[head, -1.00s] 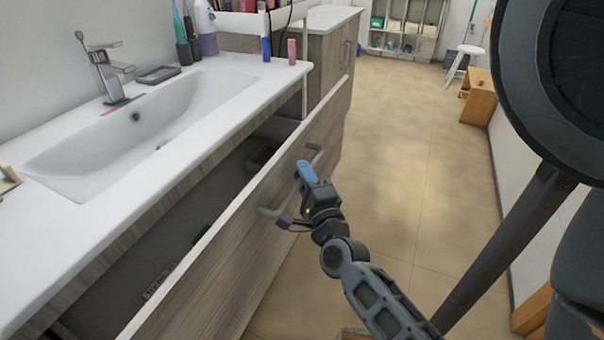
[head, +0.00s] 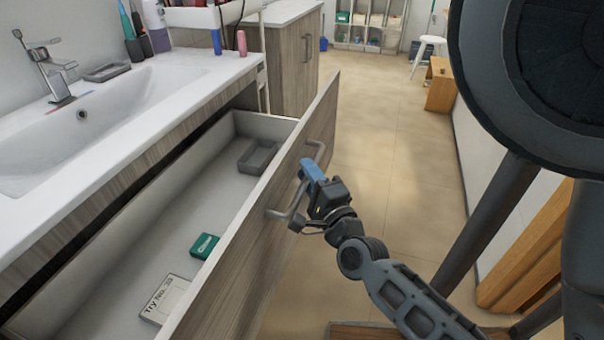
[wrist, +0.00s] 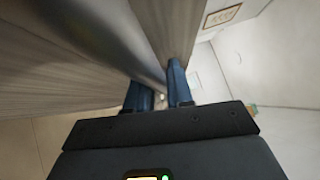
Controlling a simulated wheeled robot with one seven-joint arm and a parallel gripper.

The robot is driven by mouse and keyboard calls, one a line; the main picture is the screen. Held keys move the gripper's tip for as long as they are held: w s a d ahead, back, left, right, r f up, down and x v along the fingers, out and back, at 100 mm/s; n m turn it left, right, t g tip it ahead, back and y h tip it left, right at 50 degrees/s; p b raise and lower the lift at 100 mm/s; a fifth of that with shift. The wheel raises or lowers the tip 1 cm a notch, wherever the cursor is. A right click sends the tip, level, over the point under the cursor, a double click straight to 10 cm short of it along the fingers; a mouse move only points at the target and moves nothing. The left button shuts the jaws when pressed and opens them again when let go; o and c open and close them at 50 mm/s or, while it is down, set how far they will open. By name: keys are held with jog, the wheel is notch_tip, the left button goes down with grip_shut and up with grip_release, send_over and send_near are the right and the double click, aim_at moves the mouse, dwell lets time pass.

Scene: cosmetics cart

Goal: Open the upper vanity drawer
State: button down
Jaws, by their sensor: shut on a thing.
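The upper vanity drawer (head: 243,240) stands pulled well out from under the white sink counter, its inside open to view. Its wood-grain front carries a metal bar handle (head: 288,208). My gripper (head: 308,178) is at the handle on the outer side of the front, with its blue fingers shut on the bar. In the wrist view the bar (wrist: 132,40) runs up close in front of the blue fingers (wrist: 160,92). The exact contact of the fingers on the bar is partly hidden.
The drawer holds a grey tray (head: 258,157), a green box (head: 205,246) and a white card (head: 165,299). A sink with a tap (head: 50,75) and bottles is on the counter. A cabinet (head: 292,55) stands beyond.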

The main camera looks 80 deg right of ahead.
jog(key=shift+s, duration=0.15)
jog(key=c, duration=1.1)
grip_release()
